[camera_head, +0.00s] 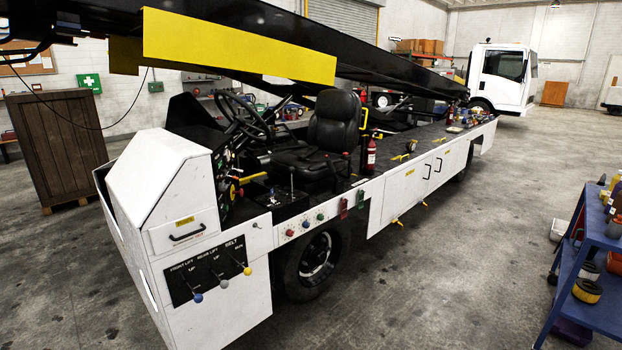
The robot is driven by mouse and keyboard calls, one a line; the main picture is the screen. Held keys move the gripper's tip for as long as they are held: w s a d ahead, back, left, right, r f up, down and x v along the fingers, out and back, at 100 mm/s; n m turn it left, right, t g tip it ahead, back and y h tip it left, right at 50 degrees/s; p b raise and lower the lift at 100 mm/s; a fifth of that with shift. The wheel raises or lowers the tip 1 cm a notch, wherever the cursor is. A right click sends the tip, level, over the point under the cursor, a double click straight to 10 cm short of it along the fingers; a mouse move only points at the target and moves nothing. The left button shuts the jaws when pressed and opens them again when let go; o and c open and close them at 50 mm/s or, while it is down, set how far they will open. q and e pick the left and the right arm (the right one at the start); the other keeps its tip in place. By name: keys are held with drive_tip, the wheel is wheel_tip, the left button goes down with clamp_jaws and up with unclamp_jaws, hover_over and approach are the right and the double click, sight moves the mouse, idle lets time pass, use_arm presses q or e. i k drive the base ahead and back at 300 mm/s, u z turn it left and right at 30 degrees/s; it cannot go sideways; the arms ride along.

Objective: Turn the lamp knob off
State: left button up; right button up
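The white belt loader (408,192) stands in the middle of the view. The dashboard (222,180) left of the steering wheel also carries several coloured knobs. The labels are too small to read, so I cannot tell which one is the lamp knob or how it is turned. Neither of my grippers is in view.
A front panel (208,276) has three lift and belt levers. The steering wheel (240,117) and black seat (331,130) are above. The raised conveyor boom with a yellow panel (238,46) hangs overhead. A blue shelf cart (597,312) stands at right. The floor (450,270) between is clear.

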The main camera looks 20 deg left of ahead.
sight(223, 187)
drive_tip(key=z, duration=0.8)
drive_tip(key=i, duration=2.25)
drive_tip(key=u, duration=0.3)
